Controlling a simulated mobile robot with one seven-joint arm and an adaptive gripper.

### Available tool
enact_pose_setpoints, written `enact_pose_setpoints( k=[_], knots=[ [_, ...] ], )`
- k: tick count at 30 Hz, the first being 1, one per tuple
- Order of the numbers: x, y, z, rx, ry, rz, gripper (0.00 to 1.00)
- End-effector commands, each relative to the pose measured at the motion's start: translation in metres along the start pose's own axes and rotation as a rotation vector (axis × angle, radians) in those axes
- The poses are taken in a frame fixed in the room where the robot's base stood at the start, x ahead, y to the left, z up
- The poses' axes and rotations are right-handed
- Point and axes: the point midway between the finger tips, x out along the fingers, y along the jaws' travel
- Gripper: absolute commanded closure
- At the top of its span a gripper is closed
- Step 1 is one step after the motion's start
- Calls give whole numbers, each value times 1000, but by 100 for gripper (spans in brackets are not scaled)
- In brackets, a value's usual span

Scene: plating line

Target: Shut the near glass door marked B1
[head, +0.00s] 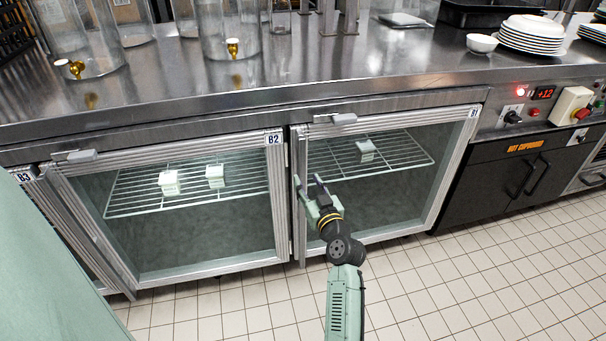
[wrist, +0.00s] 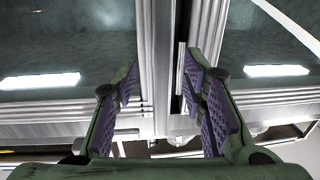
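The glass door B1 (head: 385,205) is the right-hand door in the head view, with a metal frame and its B1 label (head: 474,112) at the top right. Its handle (head: 343,118) is at the top left. A narrow dark gap shows between its left frame and door B2; I cannot tell whether B1 is fully shut or slightly ajar. I cannot tell whether a finger touches the frame.
Door B2 (head: 190,235) adjoins on the left, with B3 (head: 25,177) beyond it. The steel counter (head: 330,75) overhangs above, bearing glass dispensers (head: 228,28) and plates (head: 530,35). A black hot cupboard (head: 510,185) stands right. The tiled floor (head: 480,290) is clear.

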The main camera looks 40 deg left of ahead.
Motion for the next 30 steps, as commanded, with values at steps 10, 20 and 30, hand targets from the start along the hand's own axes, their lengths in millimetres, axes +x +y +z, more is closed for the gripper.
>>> enact_pose_setpoints(
  k=[10, 20, 30],
  knots=[
    [-54, 0, 0, 1, 0, 1, 62],
    [-58, 0, 0, 0, 1, 0, 62],
    [-57, -1, -6, -6, 8, 0, 62]
  ],
)
